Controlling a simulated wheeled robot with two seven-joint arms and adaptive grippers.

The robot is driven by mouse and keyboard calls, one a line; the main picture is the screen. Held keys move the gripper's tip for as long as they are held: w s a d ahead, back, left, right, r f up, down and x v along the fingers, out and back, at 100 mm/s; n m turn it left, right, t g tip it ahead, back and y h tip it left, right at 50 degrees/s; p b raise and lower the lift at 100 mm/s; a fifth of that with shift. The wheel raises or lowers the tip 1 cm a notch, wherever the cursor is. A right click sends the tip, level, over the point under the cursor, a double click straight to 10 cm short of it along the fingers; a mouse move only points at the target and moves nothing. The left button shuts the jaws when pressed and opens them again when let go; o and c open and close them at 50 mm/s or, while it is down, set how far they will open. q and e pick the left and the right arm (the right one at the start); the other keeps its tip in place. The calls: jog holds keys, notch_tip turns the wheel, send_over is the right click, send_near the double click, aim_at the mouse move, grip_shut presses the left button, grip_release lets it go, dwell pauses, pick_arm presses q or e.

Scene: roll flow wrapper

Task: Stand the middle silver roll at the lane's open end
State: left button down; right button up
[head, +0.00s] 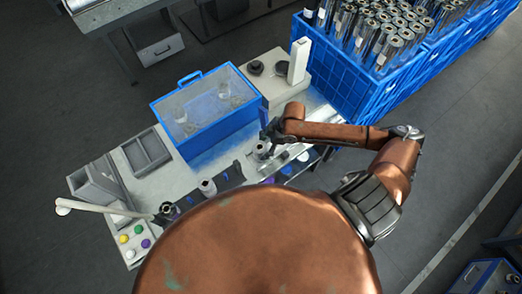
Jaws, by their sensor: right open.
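A dark lane (232,180) with blue marks runs across the front of the light worktable. Three small rolls show along it: a dark-topped one (166,209) at the left, a silver one (207,187) in the middle, and another silver one (261,150) at the right. The middle roll looks upright and stands apart from the others. My right gripper (268,141) is open, close to the right-hand roll; the arm hides part of that area, and I cannot tell whether they touch. My left gripper is not in view.
A blue box with a clear lid (206,110) stands behind the lane. Blue crates (343,78) full of silver rolls stand at the back right. A grey tray (147,151), a pale bar (100,207) and coloured buttons (134,241) are at the left.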

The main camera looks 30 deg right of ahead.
jog(key=v, duration=0.7)
